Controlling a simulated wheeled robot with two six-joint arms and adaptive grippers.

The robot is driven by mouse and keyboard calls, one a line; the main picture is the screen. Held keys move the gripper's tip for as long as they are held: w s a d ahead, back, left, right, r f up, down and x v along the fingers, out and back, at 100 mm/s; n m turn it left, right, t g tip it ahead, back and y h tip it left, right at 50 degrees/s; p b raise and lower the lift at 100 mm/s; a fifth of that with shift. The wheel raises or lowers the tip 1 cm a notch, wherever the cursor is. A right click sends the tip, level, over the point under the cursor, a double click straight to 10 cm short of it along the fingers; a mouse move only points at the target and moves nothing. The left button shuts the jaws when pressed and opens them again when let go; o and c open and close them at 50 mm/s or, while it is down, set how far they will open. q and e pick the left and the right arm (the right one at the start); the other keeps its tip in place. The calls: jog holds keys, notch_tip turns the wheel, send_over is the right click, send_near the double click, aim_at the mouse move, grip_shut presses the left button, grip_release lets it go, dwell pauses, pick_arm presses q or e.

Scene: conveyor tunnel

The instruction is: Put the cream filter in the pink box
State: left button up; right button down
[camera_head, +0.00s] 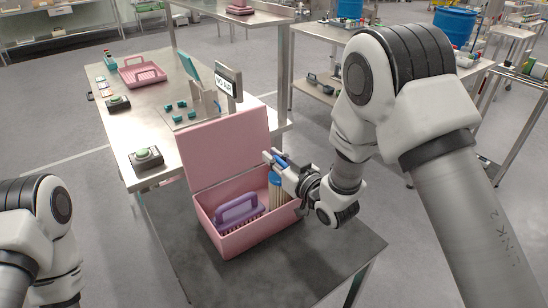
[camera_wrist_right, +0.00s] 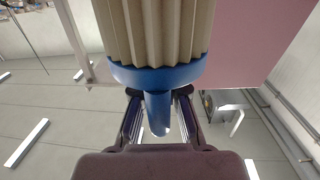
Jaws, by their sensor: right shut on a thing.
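The cream filter (camera_head: 277,194) has a pleated body and a blue end cap with a blue stem. My right gripper (camera_head: 274,163) is shut on its blue end, and the pleated body hangs at the right part of the pink box's opening. In the right wrist view the filter (camera_wrist_right: 155,32) fills the top centre, with its stem between the fingers of the right gripper (camera_wrist_right: 157,108). The pink box (camera_head: 252,236) stands with its lid raised at the back. How deep the filter's lower end reaches is unclear. My left arm shows at lower left; its gripper is out of view.
A purple brush-like thing with a handle (camera_head: 239,211) lies in the box's left part. The box stands on a dark table (camera_head: 330,255).

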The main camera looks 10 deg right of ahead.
jog(key=c, duration=1.2)
grip_release()
jog(key=shift+w, duration=0.1)
jog(key=shift+f, duration=0.1)
jog(key=shift+r+p, duration=0.25)
jog(key=shift+p, duration=0.05)
jog(key=b+v, duration=0.2)
jog(key=v, duration=1)
jog(key=shift+b, duration=0.4)
jog(key=shift+f, duration=0.1)
